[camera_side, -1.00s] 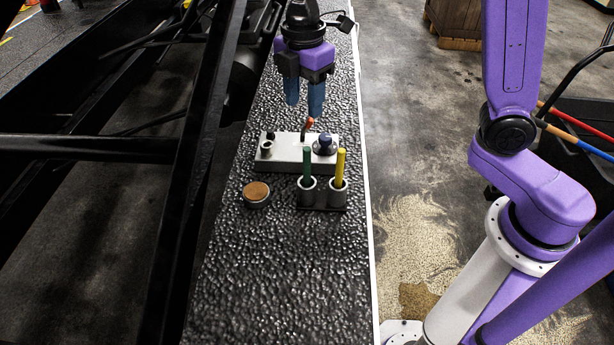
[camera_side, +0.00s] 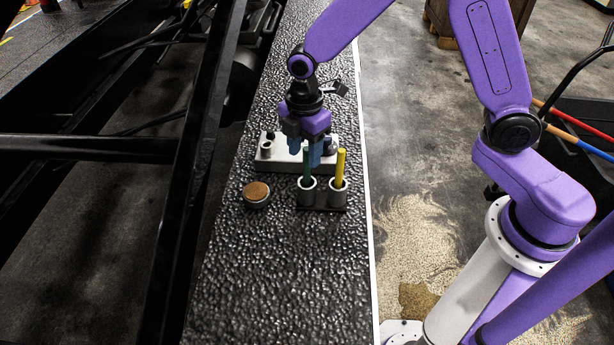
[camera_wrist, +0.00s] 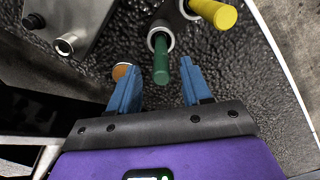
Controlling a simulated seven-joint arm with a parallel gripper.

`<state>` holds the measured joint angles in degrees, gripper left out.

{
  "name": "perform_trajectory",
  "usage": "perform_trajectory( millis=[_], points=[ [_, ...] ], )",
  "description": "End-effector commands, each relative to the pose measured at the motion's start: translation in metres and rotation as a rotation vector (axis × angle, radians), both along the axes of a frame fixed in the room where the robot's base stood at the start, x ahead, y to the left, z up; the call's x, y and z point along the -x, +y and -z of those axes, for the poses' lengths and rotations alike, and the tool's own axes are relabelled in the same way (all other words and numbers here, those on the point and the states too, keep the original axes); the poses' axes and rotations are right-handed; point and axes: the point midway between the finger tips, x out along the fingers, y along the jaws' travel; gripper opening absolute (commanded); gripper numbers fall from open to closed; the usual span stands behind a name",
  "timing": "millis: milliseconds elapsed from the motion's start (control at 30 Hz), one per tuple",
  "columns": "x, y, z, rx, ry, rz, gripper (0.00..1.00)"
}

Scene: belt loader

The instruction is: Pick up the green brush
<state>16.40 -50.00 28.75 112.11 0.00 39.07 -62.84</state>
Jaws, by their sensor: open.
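The green brush (camera_side: 307,166) stands upright in the left cup (camera_side: 308,192) of a two-cup holder. Only its green handle shows; the lower end is hidden inside the cup. In the wrist view the green handle (camera_wrist: 161,69) points toward the camera. My gripper (camera_side: 305,153) is open, with its blue fingers pointing down at the upper part of the handle. In the wrist view the fingertips (camera_wrist: 159,72) lie on either side of the handle's end, with a gap on both sides. How far down they reach is hard to tell.
A yellow-handled tool (camera_side: 341,168) stands in the right cup, close to the right finger. A grey block (camera_side: 275,161) with fittings lies behind the holder. A round brown-topped piece (camera_side: 256,192) lies to the left. The textured surface (camera_side: 270,280) in front is bare.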

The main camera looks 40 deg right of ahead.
Motion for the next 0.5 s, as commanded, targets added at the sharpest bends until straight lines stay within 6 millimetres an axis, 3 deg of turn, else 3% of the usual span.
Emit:
perform_trajectory(
  millis=[233, 500],
  points=[
    [0.002, -0.005, 0.035, 0.002, 0.004, 0.000, 0.48],
    [0.002, -0.004, 0.045, 0.001, 0.001, -0.001, 0.48]
  ],
)
